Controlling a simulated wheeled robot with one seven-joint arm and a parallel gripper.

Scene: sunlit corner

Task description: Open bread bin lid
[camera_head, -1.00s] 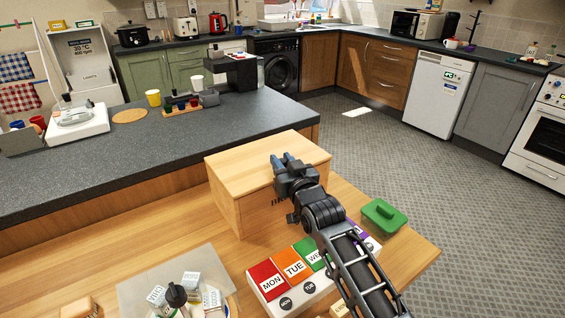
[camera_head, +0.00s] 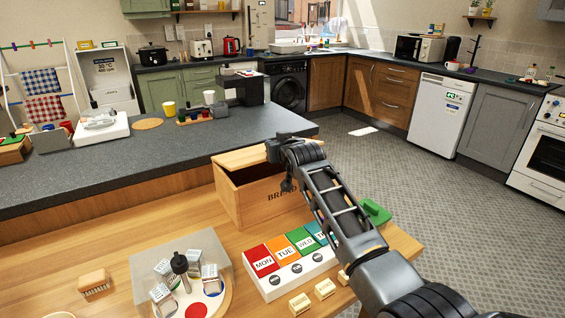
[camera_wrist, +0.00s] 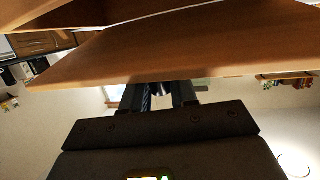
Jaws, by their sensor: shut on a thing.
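The wooden bread bin (camera_head: 285,197) stands on the wooden counter below the dark worktop, with dark lettering on its front partly hidden by my arm. Its lid (camera_head: 238,158) is partly raised, tilted up at the front, with a dark gap between lid and box. My gripper (camera_head: 274,150) is at the lid's front edge, shut on it. In the wrist view, the lid (camera_wrist: 150,55) is a broad wooden board across the upper part, and my gripper's fingers (camera_wrist: 165,95) meet its edge. The exact grip is partly hidden.
The dark worktop (camera_head: 110,165) behind is mostly clear near the bin.

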